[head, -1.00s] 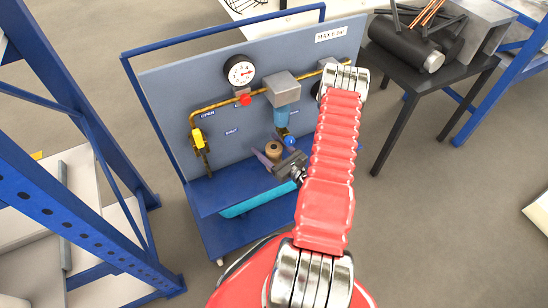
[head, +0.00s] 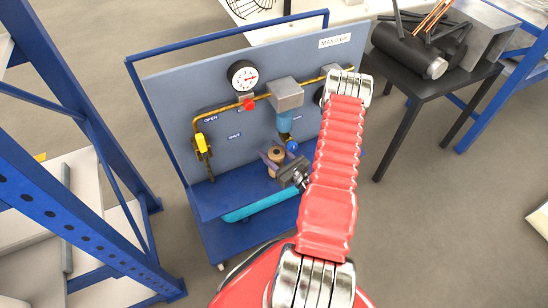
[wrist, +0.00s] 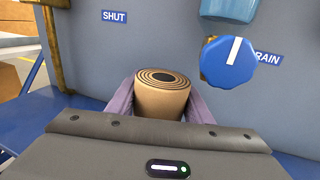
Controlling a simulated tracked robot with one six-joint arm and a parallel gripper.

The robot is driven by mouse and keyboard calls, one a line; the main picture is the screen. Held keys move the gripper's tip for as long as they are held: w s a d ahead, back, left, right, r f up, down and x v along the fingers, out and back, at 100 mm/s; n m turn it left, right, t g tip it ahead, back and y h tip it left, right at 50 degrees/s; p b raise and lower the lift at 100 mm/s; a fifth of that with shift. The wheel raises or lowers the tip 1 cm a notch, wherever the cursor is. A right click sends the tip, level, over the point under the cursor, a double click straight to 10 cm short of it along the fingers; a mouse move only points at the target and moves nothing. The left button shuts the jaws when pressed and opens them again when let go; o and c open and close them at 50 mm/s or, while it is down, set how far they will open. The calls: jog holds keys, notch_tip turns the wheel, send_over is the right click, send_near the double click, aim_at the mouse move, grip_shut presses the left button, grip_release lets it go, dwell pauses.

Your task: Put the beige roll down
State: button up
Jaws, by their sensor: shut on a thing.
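The beige roll (wrist: 161,96) stands upright between the two purple-grey fingers of my gripper in the wrist view, with dark spiral rings on its top. My gripper (head: 274,158) is shut on it. In the head view the beige roll (head: 276,154) shows in front of the blue-grey panel, above the blue shelf of the cart (head: 222,196). Its lower part is hidden by my gripper, so I cannot tell whether it touches the shelf.
A blue knob (wrist: 228,61) is close to the right of the roll. Brass pipe (head: 202,128), a yellow-handled valve (head: 201,143), a gauge (head: 242,75) and a filter (head: 285,121) are on the panel. The shelf's left part is clear.

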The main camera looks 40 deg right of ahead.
jog(key=shift+r, duration=0.85)
jog(key=s+a, duration=0.2)
jog(key=s, duration=0.6)
jog(key=s+a, duration=0.3)
jog(key=s, duration=0.6)
jog(key=shift+s, duration=0.15)
jog(key=shift+f, duration=0.1)
